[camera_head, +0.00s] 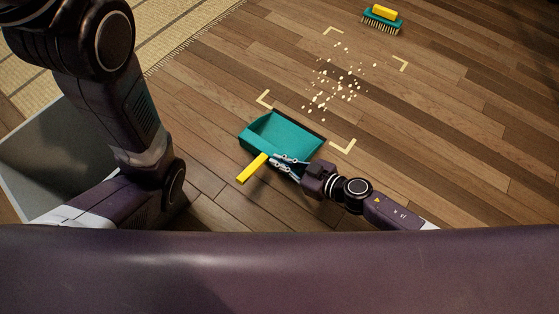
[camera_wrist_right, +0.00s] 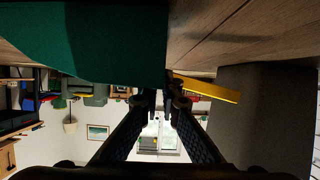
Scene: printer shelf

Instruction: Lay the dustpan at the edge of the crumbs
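The teal dustpan (camera_head: 283,135) with its yellow handle (camera_head: 252,168) is on or just above the wood floor, its open side toward the crumbs (camera_head: 335,80). Its front edge is close to the near corner marks, with bare floor between it and the scattered pale crumbs. My right gripper (camera_head: 273,160) has its fingers closed in around the handle where it meets the pan. The right wrist view shows the teal pan (camera_wrist_right: 85,40) close above the fingertips and the yellow handle (camera_wrist_right: 215,90) crossing at them. My left arm shows at left, but its gripper is not visible.
Pale corner marks (camera_head: 346,147) frame the crumb area. A teal brush with a yellow top (camera_head: 383,16) stands on the floor at the back. A grey open bin (camera_head: 45,150) is at left, partly behind my left arm. A woven mat (camera_head: 180,30) lies at upper left. The right floor is clear.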

